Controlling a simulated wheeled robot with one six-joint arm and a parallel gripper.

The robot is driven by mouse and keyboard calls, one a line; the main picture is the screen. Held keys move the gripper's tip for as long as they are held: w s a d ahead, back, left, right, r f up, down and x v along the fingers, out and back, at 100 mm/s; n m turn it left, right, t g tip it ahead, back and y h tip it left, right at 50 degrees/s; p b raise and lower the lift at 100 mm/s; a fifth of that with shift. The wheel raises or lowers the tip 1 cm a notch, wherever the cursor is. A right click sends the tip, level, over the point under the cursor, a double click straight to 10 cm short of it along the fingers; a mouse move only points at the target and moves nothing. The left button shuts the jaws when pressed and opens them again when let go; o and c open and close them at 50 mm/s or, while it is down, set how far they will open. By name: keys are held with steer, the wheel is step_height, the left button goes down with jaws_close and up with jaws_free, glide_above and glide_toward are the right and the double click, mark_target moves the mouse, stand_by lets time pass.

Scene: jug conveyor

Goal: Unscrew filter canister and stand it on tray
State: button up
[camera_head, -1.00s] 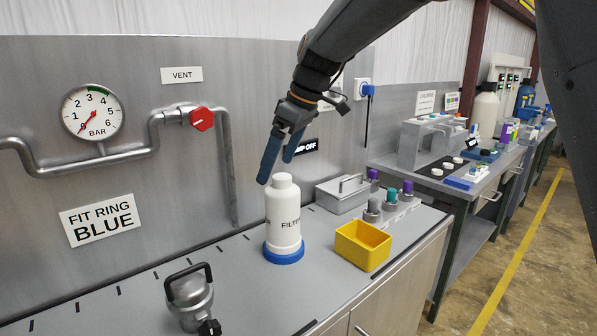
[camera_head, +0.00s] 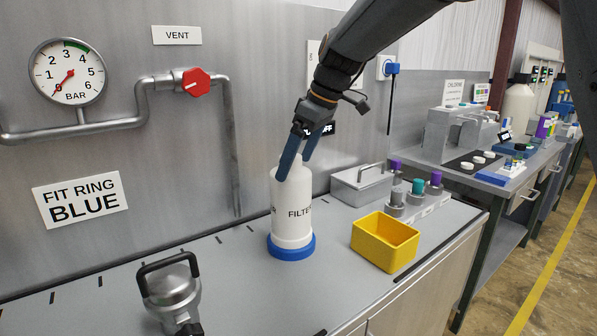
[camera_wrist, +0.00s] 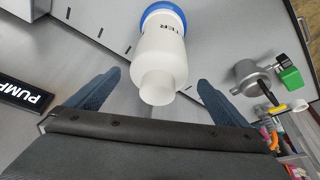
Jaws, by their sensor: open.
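The white filter canister (camera_head: 292,205), printed "FILTER", stands upright in a blue ring base (camera_head: 291,246) on the grey bench. It also shows in the wrist view (camera_wrist: 160,55), with its narrow top knob toward me. My gripper (camera_head: 297,168) is open and points down at the canister's top, one finger on each side of the knob. In the wrist view my gripper (camera_wrist: 155,92) has its fingers wide apart, with the knob between them and clear space on both sides. The yellow open tray (camera_head: 385,240) sits to the right of the canister and looks empty.
A metal pot-like housing with a black handle (camera_head: 170,290) stands at the front left. A grey lidded box (camera_head: 358,187) and several capped posts (camera_head: 418,198) stand behind the tray. A pipe with a red valve knob (camera_head: 195,82) and a gauge (camera_head: 68,72) are on the wall.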

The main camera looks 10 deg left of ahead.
mark_target(286, 187)
steer(key=shift+w+f, duration=0.15)
steer(key=shift+f, duration=0.4)
steer(key=shift+p+x, duration=0.75)
steer(key=shift+x, duration=3)
steer(key=shift+c, duration=0.4)
steer(key=c, duration=1.3)
steer(key=shift+s+n+g+b, duration=0.1)
steer(key=shift+n+g+b, duration=0.4)
steer(key=shift+n, duration=0.55)
steer(key=shift+s+n+g+b, duration=0.1)
steer(key=shift+n+g+b, duration=0.2)
steer(key=shift+n+b, duration=0.55)
